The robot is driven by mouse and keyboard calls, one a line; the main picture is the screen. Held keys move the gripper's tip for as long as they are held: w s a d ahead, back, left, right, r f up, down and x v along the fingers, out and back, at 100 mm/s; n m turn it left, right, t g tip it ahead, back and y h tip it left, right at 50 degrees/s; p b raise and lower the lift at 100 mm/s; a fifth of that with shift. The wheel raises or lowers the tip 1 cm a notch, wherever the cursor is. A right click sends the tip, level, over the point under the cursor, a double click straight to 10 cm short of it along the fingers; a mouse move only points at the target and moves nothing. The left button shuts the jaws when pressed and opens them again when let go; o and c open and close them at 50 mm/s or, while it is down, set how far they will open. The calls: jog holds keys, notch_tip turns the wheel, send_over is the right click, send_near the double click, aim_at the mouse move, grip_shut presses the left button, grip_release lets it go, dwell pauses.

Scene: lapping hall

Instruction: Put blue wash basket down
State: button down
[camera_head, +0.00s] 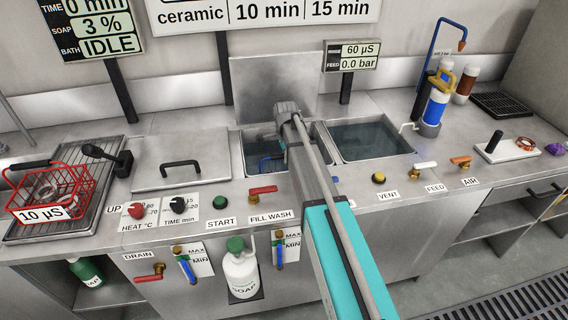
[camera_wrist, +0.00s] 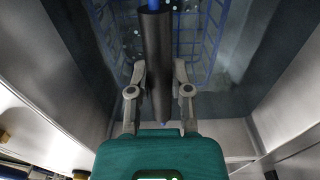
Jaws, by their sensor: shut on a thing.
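The blue wash basket (camera_wrist: 208,42) is a blue wire basket with a dark bar handle (camera_wrist: 153,40). In the wrist view my gripper (camera_wrist: 160,72) is shut on this handle, one finger on each side. The basket hangs down in the left wash basin (camera_head: 248,142), in or just above its water. In the head view only a bit of blue wire (camera_head: 267,163) shows there; my arm covers the rest. Whether the basket touches the basin floor cannot be told.
A second water-filled basin (camera_head: 372,140) lies to the right. A closed steel lid (camera_head: 180,158) is to the left. A red wire basket (camera_head: 52,190) sits on a ridged drain tray (camera_head: 98,185) at far left. Valves and knobs line the front edge.

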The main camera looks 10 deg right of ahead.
jog(key=shift+f+b, duration=0.65)
jog(key=shift+f, duration=0.4)
jog(key=c, duration=0.5)
grip_release()
jog(key=shift+c, duration=0.2)
jog(key=shift+r, duration=0.2)
notch_tip(320, 180, up, 12)
jog(key=p, duration=1.2)
